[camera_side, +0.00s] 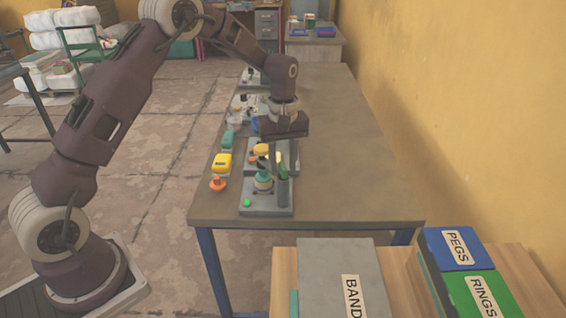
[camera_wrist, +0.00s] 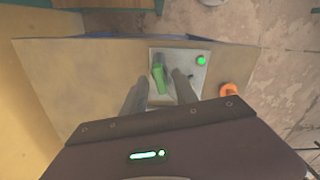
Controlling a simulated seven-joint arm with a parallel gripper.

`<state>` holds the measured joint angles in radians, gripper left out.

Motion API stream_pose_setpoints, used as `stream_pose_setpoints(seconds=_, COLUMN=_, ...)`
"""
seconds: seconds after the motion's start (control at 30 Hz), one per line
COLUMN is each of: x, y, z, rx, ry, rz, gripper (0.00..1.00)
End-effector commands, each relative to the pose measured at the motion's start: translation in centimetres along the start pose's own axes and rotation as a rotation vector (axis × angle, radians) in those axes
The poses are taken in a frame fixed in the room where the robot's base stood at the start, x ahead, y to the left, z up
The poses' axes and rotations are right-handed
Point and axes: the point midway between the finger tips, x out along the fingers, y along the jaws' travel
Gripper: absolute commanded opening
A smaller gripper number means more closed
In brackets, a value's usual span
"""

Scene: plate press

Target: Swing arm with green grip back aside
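The swing arm's green grip (camera_side: 283,171) shows beside a dark grey post (camera_side: 282,192) on the light grey base plate (camera_side: 256,210) at the table's near end. The grip also shows in the wrist view (camera_wrist: 159,80), on the plate (camera_wrist: 198,75). My gripper (camera_side: 278,165) is over the plate, pointing down. In the wrist view its two fingers (camera_wrist: 159,82) are apart, with the green grip showing between them and a gap on each side. I cannot tell how far above the grip the fingertips are. The rest of the swing arm is mostly hidden.
A teal and orange round part (camera_side: 263,183) stands on the plate, near a green button (camera_side: 247,203). More plates stand behind. The table's right side (camera_side: 350,150) is clear.

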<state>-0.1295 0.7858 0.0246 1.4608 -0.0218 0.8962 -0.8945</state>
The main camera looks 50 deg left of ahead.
Motion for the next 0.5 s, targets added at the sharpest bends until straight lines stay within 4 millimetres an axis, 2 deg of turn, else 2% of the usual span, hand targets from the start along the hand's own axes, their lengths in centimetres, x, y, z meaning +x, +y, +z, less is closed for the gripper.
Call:
stream_pose_setpoints(seconds=0.27, x=0.28, y=0.0, z=0.02, rx=0.001, ry=0.0, rz=0.001, gripper=0.33)
stream_pose_setpoints(seconds=0.43, x=0.26, y=0.0, z=0.03, rx=0.001, ry=0.0, rz=0.001, gripper=0.0)
stream_pose_setpoints(seconds=0.5, x=0.25, y=0.01, z=0.03, rx=0.001, ry=0.0, rz=0.001, gripper=0.0)
